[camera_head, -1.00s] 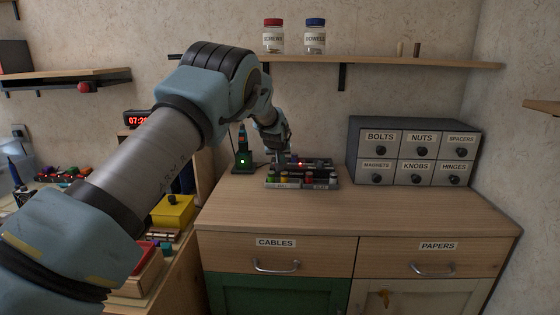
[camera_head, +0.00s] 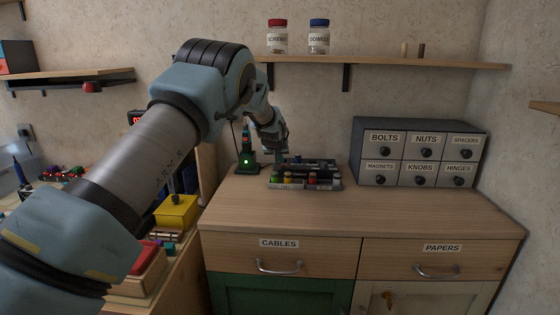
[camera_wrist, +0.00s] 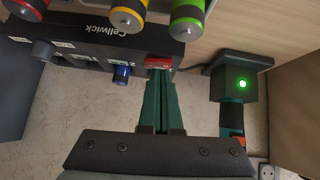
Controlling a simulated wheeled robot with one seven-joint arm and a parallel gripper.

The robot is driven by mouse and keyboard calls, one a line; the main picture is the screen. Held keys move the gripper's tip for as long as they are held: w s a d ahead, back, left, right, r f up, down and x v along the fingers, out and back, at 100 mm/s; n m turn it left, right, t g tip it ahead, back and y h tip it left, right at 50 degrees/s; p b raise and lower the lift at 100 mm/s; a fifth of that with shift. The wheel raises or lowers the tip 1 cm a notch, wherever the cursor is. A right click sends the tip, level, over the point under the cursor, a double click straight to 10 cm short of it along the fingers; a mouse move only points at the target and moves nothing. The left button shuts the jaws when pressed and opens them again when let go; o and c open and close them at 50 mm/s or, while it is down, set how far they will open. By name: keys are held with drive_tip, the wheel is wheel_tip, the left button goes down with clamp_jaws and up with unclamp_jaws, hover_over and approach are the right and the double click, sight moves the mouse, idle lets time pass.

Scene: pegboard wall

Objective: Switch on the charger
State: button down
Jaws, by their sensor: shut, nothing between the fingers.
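The charger (camera_wrist: 95,45) is a dark box lettered "Cellwick", upside down in the wrist view, with several coloured cells along its front. In the head view the charger (camera_head: 305,187) sits on the cabinet top. A red switch-like part (camera_wrist: 158,62) is on its edge, and a blue knob (camera_wrist: 121,72) is beside it. My gripper (camera_wrist: 159,75) is shut and empty, its tips right at the red part. I cannot tell if they touch. In the head view my gripper (camera_head: 282,158) is at the charger's back left; the red part cannot be made out there.
A dark dock (camera_wrist: 238,88) with a green light and a teal-orange tool stands close beside my fingers; it also shows in the head view (camera_head: 246,162). A grey drawer unit (camera_head: 419,152) stands right. A shelf (camera_head: 385,61) hangs above. The cabinet's front top is clear.

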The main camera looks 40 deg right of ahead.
drive_tip(key=r, duration=0.2)
drive_tip(key=r+p, duration=0.1)
drive_tip(key=shift+w+a+r, duration=0.15)
drive_tip(key=shift+a+r, duration=0.05)
drive_tip(key=shift+r, duration=0.15)
drive_tip(key=b+v, duration=0.3)
drive_tip(key=v, duration=0.7)
drive_tip(key=shift+a, duration=0.15)
drive_tip(key=shift+b, duration=0.3)
drive_tip(key=shift+s+d+r+b, duration=0.3)
drive_tip(key=shift+d+b, duration=0.35)
drive_tip(key=shift+b, duration=0.35)
drive_tip(key=shift+f, duration=0.1)
